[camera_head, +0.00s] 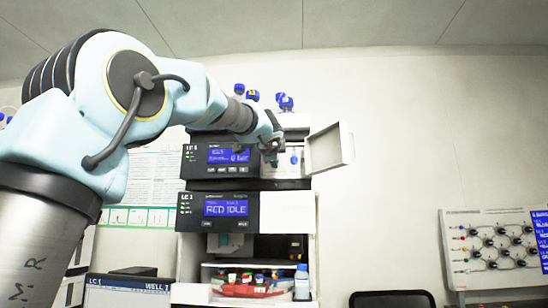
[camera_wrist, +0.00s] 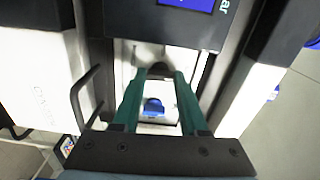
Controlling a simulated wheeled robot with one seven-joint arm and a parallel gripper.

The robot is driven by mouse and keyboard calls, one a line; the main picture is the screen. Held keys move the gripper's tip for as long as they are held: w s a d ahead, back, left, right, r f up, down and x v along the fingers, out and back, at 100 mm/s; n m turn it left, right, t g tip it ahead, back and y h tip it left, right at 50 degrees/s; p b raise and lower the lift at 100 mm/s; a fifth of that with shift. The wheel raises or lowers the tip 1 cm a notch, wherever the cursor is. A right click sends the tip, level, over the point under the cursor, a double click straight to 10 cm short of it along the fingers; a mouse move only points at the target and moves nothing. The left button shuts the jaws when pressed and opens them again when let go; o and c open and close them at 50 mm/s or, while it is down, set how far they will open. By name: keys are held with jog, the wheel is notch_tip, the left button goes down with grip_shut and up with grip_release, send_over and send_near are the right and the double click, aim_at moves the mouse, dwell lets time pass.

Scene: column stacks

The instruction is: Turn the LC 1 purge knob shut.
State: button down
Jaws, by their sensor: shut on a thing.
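The LC 1 stack (camera_head: 217,193) stands against the wall, with its upper module (camera_head: 205,171) open at the right side. My gripper (camera_head: 271,148) reaches into that opening from the left. In the wrist view my gripper (camera_wrist: 161,73) has its two green fingers shut on a small dark knob, the purge knob (camera_wrist: 160,69), on a pale panel. A blue part (camera_wrist: 153,107) shows between the fingers, nearer the camera. In the head view my gripper hides the knob, and its turn angle cannot be read.
A white door (camera_head: 330,148) stands swung open right of the opening. Blue-capped bottles (camera_head: 285,103) stand on top. A tray of vials (camera_head: 250,287) and a bottle (camera_head: 301,282) sit below. A bent dark handle (camera_wrist: 84,98) is left in the wrist view.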

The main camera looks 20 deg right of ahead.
jog(key=shift+m, duration=0.5)
jog(key=c, duration=0.7)
grip_release()
jog(key=b+v, duration=0.3)
jog(key=v, duration=0.8)
jog(key=shift+d, duration=0.1)
